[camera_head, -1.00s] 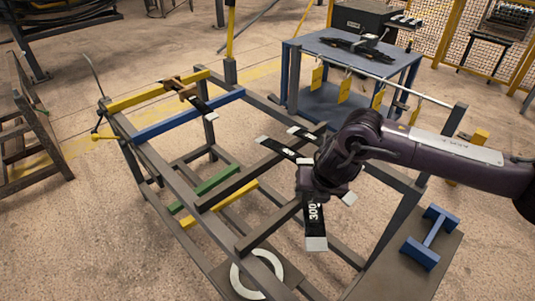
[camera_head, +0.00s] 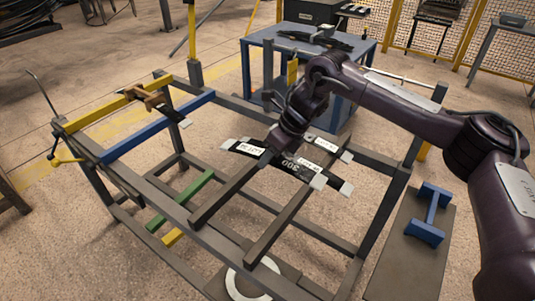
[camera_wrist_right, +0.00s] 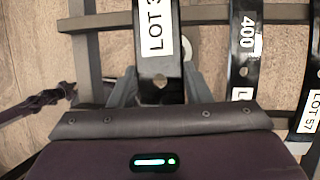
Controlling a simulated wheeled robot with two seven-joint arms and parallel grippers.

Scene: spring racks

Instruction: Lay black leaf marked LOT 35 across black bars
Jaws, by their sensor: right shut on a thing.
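The black leaf marked LOT 35 (camera_head: 251,149) is in my right gripper (camera_head: 283,153), which is shut on it near its middle. It also bears 300 and has pale ends. In the right wrist view the leaf (camera_wrist_right: 158,78) runs between the fingers, its label partly cut off as "LOT 3". In the head view it spans the far parts of the two black bars (camera_head: 222,194), (camera_head: 272,235), beside other black leaves. I cannot tell whether it touches the bars. My left gripper is out of view.
A black leaf marked 400 (camera_wrist_right: 245,45) and another marked LOT 57 (camera_wrist_right: 307,115) lie just to the right in the wrist view. The rack has a blue bar (camera_head: 155,127) and a yellow bar (camera_head: 105,110) at left. A blue table (camera_head: 262,50) stands behind.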

